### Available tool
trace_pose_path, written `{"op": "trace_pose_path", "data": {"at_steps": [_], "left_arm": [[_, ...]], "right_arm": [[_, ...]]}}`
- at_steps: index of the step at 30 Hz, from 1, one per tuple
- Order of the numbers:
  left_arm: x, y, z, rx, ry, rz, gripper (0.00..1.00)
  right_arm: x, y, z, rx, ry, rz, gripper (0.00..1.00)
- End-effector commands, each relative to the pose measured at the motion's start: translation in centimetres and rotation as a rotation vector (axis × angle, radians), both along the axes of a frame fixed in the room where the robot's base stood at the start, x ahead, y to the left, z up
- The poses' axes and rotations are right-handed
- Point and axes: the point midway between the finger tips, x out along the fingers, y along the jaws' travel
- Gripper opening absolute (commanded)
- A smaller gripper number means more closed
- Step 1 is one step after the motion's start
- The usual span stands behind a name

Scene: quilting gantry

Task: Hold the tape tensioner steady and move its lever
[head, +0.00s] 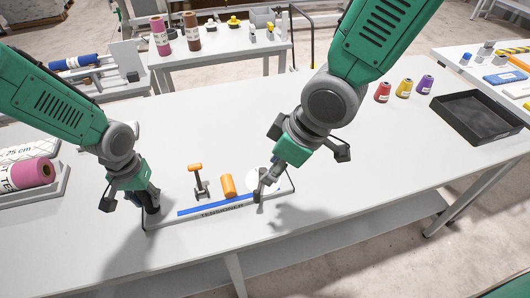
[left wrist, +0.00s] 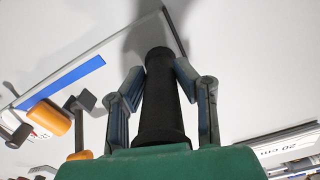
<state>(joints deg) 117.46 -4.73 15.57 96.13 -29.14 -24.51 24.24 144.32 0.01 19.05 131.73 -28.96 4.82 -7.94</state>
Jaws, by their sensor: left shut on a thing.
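The tape tensioner (head: 222,212) is a pale board labelled TENSIONER on the white table, with a blue strip (head: 215,205) along its front. A grey upright lever (head: 199,186) with an orange handle (head: 195,167) stands on it, beside an orange roller (head: 228,186). My left gripper (head: 151,202) is at the board's left end, shut on a black post (left wrist: 160,95), which stands between its fingers in the left wrist view. My right gripper (head: 263,187) is low over the board's right end, by a dark upright part (head: 258,197); whether its fingers grip that part is unclear.
A pale tray (head: 62,185) with a pink roll (head: 30,173) lies at the left. Red, yellow and purple spools (head: 404,88) and a black tray (head: 476,116) stand at the right. The table between the tensioner and the black tray is clear.

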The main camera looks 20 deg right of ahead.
Motion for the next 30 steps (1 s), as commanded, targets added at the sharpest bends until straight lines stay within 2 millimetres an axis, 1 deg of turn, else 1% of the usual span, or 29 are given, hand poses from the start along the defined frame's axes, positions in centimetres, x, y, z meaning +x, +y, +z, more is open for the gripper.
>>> {"op": "trace_pose_path", "data": {"at_steps": [1, 2, 3, 11, 14, 17, 27, 30], "left_arm": [[-0.4, -0.1, -0.4, -0.002, 0.01, -0.002, 0.32], [-0.4, -0.1, -0.4, -0.001, 0.009, -0.002, 0.43], [-0.4, -0.1, -0.4, -0.001, 0.008, -0.002, 0.5], [-0.3, 0.0, -0.1, 0.0, 0.003, -0.001, 0.5], [-0.2, 0.0, 0.3, 0.0, 0.001, -0.001, 0.5], [-0.1, 0.0, 1.5, 0.0, -0.001, 0.0, 0.5], [-0.1, -0.1, 8.5, -0.001, 0.0, -0.001, 0.5], [-0.1, -0.1, 10.1, 0.0, 0.002, -0.001, 0.5]], "right_arm": [[0.0, 0.0, -0.1, 0.0, 0.0, 0.0, 0.36], [0.0, 0.0, -0.1, 0.0, 0.0, 0.0, 0.36], [0.0, 0.0, -0.1, 0.0, 0.0, 0.0, 0.36], [-0.1, 0.0, 0.0, -0.001, -0.001, 0.0, 0.36], [-0.1, 0.0, 0.0, -0.001, -0.001, 0.0, 0.36], [-0.2, 0.0, 0.0, 0.0, -0.001, 0.0, 0.36], [-0.1, 0.0, 0.0, 0.0, -0.001, 0.0, 0.36], [-0.1, 0.0, 0.0, 0.0, -0.001, 0.0, 0.36]]}}
